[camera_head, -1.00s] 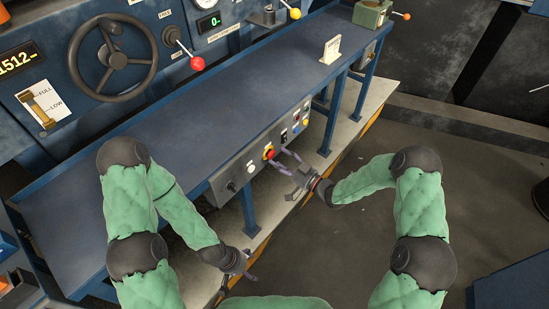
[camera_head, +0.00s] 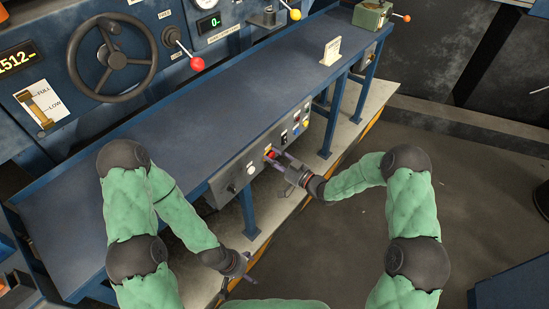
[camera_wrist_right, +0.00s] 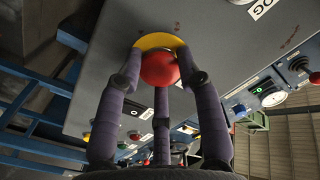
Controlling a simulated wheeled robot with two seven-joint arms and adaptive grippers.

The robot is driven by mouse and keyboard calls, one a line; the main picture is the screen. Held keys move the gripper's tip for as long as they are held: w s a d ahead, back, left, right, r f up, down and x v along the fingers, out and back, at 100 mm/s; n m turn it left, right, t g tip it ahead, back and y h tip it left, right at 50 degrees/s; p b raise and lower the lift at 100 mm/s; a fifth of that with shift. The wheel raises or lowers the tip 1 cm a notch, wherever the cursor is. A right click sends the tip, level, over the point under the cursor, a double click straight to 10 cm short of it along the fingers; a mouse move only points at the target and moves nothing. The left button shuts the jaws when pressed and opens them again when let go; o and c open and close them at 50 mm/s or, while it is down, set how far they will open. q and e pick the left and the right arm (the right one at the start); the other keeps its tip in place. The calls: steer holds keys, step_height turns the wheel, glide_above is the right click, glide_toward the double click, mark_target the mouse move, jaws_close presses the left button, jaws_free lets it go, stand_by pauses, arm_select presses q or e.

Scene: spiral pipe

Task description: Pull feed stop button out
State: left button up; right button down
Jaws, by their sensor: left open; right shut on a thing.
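The feed stop button is a red knob (camera_head: 271,155) on the front of the grey control panel (camera_head: 222,187) below the blue bench. In the right wrist view the red button (camera_wrist_right: 158,69) sits in front of a yellow ring (camera_wrist_right: 160,40). My right gripper (camera_head: 278,158) is shut on the button, with its purple fingers around the knob in the wrist view. The fingers hide part of the button in the head view. My left gripper (camera_head: 240,280) is open and empty, low and left of the panel, away from the button.
A white button (camera_head: 250,170) and several small switches share the panel. The blue bench top (camera_head: 180,135) runs above it, with a blue leg (camera_head: 249,215) below. A handwheel (camera_head: 113,58) and a red-knobbed lever (camera_head: 197,64) stand behind.

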steer(key=shift+d, duration=0.1)
steer(key=shift+s+d, duration=0.2)
steer(key=shift+d, duration=0.05)
steer(key=c, duration=0.8)
jaws_free()
steer(key=v, duration=1.2)
steer(key=shift+f, duration=0.1)
